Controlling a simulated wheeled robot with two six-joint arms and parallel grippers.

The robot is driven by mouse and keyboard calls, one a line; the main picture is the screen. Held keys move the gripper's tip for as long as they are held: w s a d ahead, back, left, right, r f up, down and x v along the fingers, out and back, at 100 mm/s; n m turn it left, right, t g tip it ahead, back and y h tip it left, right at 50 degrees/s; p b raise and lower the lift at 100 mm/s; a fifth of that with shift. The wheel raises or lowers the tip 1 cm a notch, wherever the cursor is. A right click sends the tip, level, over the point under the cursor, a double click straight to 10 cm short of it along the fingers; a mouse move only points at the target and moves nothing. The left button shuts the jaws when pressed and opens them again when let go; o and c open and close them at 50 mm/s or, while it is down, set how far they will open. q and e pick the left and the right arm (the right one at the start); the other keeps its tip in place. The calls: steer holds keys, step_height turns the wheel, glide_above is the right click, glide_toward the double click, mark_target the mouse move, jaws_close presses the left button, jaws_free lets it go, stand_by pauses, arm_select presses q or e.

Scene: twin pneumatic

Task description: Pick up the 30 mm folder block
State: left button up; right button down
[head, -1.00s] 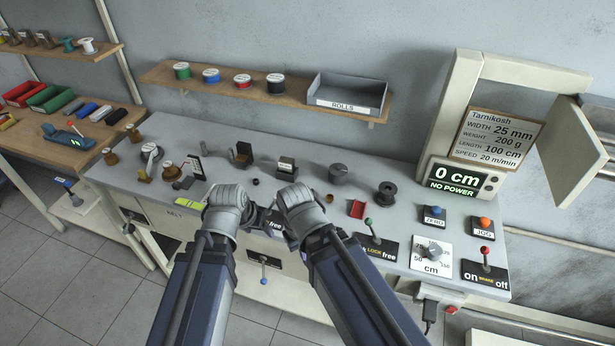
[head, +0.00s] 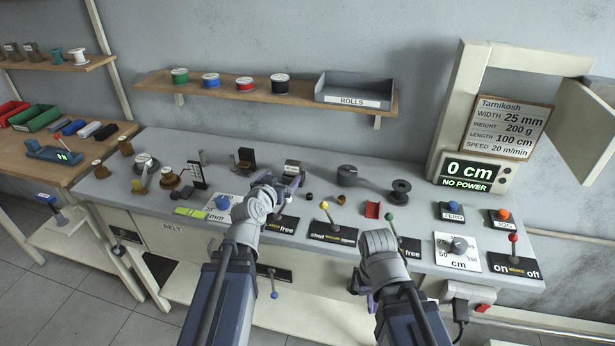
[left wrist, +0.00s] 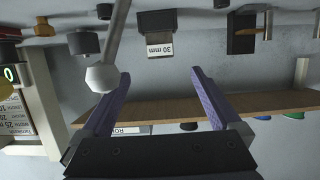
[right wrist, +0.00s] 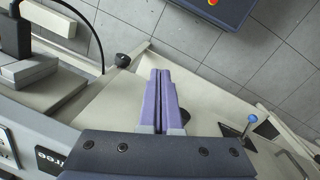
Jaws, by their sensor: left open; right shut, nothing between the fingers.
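The 30 mm folder block (left wrist: 160,47), a dark block with a pale "30 mm" label, shows in the left wrist view just beyond the open fingertips, roughly centred between them. In the head view the block (head: 292,167) stands on the grey bench, just behind my left gripper (head: 284,184). In the left wrist view, my left gripper (left wrist: 160,73) has its purple fingers spread with nothing between them. My right gripper (right wrist: 160,72) is shut and empty. In the head view it is largely hidden by its wrist, low over the bench's front edge.
A pale round-knobbed lever (left wrist: 101,78) shows close by the left finger. A dark cylinder (head: 347,176), a black spool (head: 400,192) and a red piece (head: 372,209) stand to the right. A dark bracket (head: 245,158) stands left of the block. A shelf (head: 220,92) runs behind.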

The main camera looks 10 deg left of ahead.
mark_target(292, 166)
arm_select(q)
steer(key=b+x, duration=0.3)
steer(key=x, duration=0.9)
steer(key=shift+w+b, duration=0.2)
steer(key=shift+b, duration=0.1)
steer(key=shift+s, duration=0.1)
steer(key=shift+c, duration=0.2)
jaws_close()
stand_by(0.4)
